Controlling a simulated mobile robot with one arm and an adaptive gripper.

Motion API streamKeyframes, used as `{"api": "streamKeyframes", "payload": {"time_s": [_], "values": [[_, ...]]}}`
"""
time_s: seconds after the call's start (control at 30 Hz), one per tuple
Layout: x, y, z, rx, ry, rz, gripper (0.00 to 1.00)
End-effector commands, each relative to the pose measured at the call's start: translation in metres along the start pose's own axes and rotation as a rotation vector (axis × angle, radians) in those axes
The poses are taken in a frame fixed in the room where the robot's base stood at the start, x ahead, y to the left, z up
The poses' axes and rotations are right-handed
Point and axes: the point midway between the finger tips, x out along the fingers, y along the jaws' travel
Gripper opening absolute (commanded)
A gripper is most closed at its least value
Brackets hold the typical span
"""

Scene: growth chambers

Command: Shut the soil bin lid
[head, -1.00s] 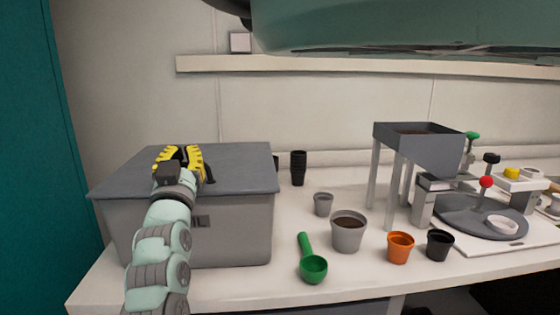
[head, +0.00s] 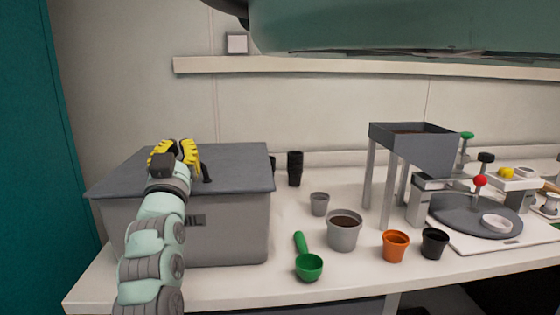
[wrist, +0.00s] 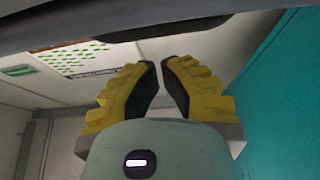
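The soil bin (head: 235,238) is a grey box at the left end of the bench. Its flat grey lid (head: 240,168) lies across the top in the head view and looks level, with no clear gap at the front edge. A small dark handle (head: 206,174) stands near the lid's front. My gripper (head: 176,145) is over the lid's front left part, left of the handle, fingers pointing up. I cannot tell whether it touches the lid. In the wrist view its yellow fingers (wrist: 160,66) have a narrow gap between the tips and hold nothing.
Right of the bin are a green scoop (head: 309,267), a grey pot of soil (head: 344,232), an orange pot (head: 395,246) and a black pot (head: 434,243). A grey hopper on legs (head: 412,147) stands behind them. A teal panel (head: 28,150) is at the far left.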

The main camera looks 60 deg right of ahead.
Motion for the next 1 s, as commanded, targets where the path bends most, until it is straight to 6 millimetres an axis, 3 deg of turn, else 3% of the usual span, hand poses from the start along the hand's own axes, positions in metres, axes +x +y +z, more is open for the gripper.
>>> {"api": "streamKeyframes", "payload": {"time_s": [0.1,0.2,0.7,1.0], "values": [[0.012,-0.007,-0.021,0.003,0.008,-0.006,0.0],[-0.004,-0.006,-0.011,0.002,0.0,-0.004,0.0],[-0.07,-0.004,-0.004,0.001,-0.002,0.0,0.0],[-0.089,-0.004,-0.004,0.001,0.0,0.0,0.0]]}}
